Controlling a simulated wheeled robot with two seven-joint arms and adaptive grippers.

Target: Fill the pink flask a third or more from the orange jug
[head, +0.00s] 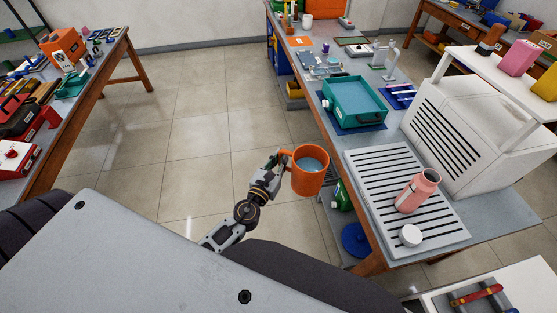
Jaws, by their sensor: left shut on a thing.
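The orange jug (310,181) is held upright in my left gripper (279,164), which is shut on it at its left side. Bluish liquid shows inside the jug's mouth. The jug is in the air beside the left edge of the workbench. The pink flask (418,190) stands on the slotted grey tray (372,160) at the right, tilted in the picture, with its neck open. I cannot see the liquid level in the flask. The jug and the flask are well apart. My right gripper does not show in the head view.
A small white round cap (410,235) sits near the tray's front. A white slatted machine (470,115) stands behind the flask. A teal bin (354,102) is farther back on the bench (490,234). Open tiled floor (200,150) lies left of the bench.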

